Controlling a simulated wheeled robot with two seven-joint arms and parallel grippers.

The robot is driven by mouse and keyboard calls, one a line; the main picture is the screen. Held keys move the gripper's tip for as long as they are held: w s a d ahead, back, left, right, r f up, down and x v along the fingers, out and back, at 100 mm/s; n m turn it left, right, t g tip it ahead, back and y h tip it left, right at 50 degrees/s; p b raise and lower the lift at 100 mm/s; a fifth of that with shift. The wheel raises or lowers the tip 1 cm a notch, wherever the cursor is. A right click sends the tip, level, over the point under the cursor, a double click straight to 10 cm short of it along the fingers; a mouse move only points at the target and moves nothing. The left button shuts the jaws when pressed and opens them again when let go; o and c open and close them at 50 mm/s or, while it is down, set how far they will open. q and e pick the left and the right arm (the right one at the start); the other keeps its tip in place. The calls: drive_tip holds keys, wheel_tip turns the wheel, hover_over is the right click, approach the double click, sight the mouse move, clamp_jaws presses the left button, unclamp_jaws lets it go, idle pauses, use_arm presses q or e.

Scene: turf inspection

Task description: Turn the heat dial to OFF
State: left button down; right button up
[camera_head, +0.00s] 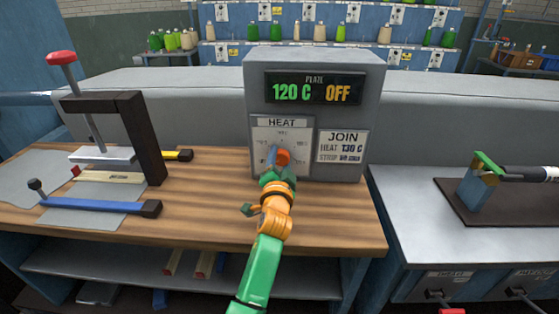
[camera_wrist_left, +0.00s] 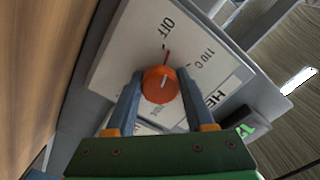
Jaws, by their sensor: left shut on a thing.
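The orange heat dial (camera_head: 283,157) is on the white HEAT panel (camera_head: 300,133) on the front of a grey box (camera_head: 365,80). My left gripper (camera_head: 277,168) is at the dial, its arm coming up from the lower middle. In the left wrist view the two grey fingers (camera_wrist_left: 160,98) are shut on the dial (camera_wrist_left: 160,82), one on each side. A thin red pointer (camera_wrist_left: 167,57) shows just beyond the dial, between the OFF and 110 C marks and nearer OFF. The box's display (camera_head: 315,90) reads PLATE, 120 C and OFF. My right gripper is not in view.
A JOIN card (camera_head: 342,146) reads HEAT 130 C. A metal bench (camera_head: 425,245) with a dark mat stands right.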

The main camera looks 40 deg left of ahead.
use_arm(q)
drive_tip(key=shift+r+n, duration=0.35)
drive_tip(key=shift+n, duration=0.65)
drive_tip(key=shift+c, duration=1.8)
unclamp_jaws()
drive_tip(key=shift+o, duration=0.5)
drive_tip(key=shift+f, duration=0.15)
